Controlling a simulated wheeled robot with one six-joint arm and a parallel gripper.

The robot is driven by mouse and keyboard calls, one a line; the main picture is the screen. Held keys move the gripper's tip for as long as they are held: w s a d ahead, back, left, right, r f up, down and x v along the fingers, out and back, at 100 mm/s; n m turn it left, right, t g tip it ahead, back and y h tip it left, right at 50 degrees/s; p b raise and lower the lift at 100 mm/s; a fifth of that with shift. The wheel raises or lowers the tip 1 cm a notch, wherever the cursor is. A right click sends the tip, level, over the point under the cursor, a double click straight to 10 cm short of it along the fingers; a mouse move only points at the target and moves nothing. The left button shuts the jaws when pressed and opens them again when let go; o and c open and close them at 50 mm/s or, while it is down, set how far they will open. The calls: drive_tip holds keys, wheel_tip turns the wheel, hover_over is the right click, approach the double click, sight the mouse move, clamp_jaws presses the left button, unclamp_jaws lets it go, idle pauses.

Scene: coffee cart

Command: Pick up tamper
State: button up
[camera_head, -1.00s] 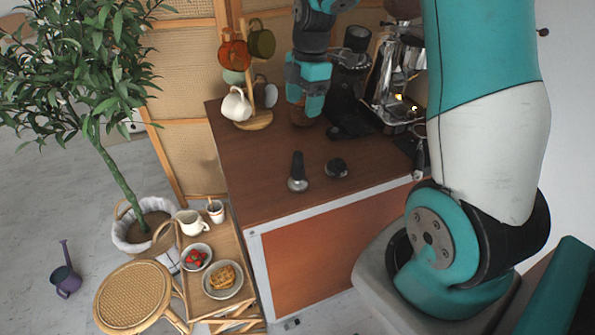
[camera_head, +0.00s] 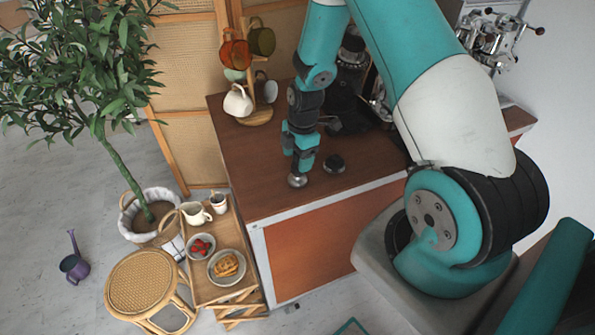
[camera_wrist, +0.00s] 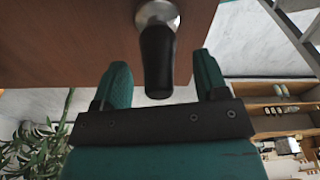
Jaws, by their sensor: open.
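The tamper has a black handle and a round silver base. In the head view its silver base (camera_head: 297,181) shows on the brown counter (camera_head: 270,205), while my gripper (camera_head: 300,168) hides the handle. In the wrist view the tamper's handle (camera_wrist: 157,62) lies between the two teal fingers of my gripper (camera_wrist: 162,85), with a gap on each side. The gripper is open and holds nothing. The handle's end reaches in between the fingers, and the silver base lies beyond their tips.
A dark round puck-like tool (camera_head: 334,163) stands on the counter just right of the tamper. A mug tree with a white mug (camera_head: 238,101) stands at the back left. The espresso machine is partly hidden behind my arm. The counter's front left is clear.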

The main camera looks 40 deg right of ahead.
drive_tip(key=shift+a+f, duration=0.1)
drive_tip(key=shift+f, duration=0.75)
drive_tip(key=c, duration=1.1)
drive_tip(key=shift+o, duration=0.2)
drive_tip(key=shift+w+r, duration=0.1)
drive_tip(key=shift+r, duration=0.05)
